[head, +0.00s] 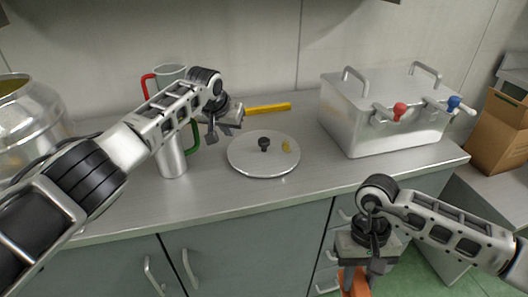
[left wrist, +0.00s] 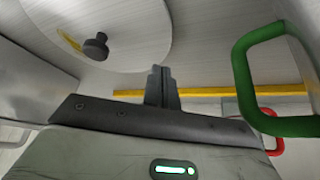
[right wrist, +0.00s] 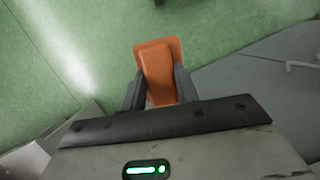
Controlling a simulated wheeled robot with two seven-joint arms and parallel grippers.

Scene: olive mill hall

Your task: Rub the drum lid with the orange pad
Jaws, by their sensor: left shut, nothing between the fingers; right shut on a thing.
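The drum lid (head: 252,161) is a round pale metal disc with a black knob (head: 264,144) and a small yellow mark near it. It lies flat on the counter, and part of it shows in the left wrist view (left wrist: 130,55). My left gripper (head: 212,136) is shut and empty, above the counter just left of the lid; its closed fingers show in the left wrist view (left wrist: 160,75). My right gripper (head: 358,270) is shut on the orange pad (right wrist: 158,70), in front of the counter and over the green floor. The pad's lower part is cut off in the head view.
A metal box (head: 365,125) with red and blue knobs stands right. A large metal vessel (head: 30,110) is far left. Counter right of the lid is clear.

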